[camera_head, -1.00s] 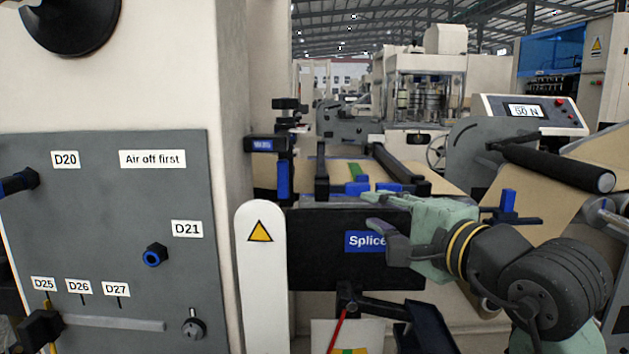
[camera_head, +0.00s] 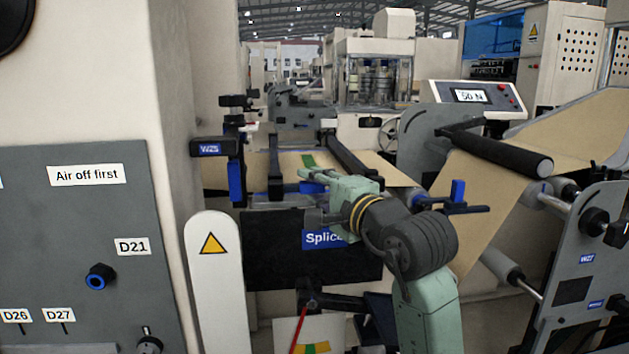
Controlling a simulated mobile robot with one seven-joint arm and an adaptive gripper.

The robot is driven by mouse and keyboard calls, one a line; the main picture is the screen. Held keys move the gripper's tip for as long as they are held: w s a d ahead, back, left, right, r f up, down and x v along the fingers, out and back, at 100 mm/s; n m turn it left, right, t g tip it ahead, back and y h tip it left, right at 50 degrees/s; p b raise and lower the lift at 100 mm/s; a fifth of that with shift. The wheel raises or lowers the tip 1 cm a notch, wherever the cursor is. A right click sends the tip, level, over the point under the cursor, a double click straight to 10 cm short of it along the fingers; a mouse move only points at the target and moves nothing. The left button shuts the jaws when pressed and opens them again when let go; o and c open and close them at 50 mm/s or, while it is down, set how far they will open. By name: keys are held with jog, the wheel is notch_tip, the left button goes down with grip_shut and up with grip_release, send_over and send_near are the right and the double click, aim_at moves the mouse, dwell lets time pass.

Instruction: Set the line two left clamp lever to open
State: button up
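My gripper (camera_head: 312,181) is at the front of the splice table, above the dark panel with the blue "Splice" label (camera_head: 318,239). It points left and away, and I see no object in it. Its finger gap is too small to judge. A blue upright lever (camera_head: 236,181) stands at the left end of the table, below a black block labelled WZ5 (camera_head: 209,149), apart from my gripper. Another blue lever (camera_head: 458,191) stands at the right end. No label reading line two or left clamp is legible.
A white guard post (camera_head: 213,285) with a warning triangle stands at the front left, next to the grey panel (camera_head: 110,220). Brown web runs over a black roller (camera_head: 495,151) on the right. A black bar (camera_head: 352,165) crosses the table behind my gripper.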

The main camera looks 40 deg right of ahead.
jog(key=shift+w, duration=0.15)
jog(key=shift+c, duration=0.4)
grip_shut()
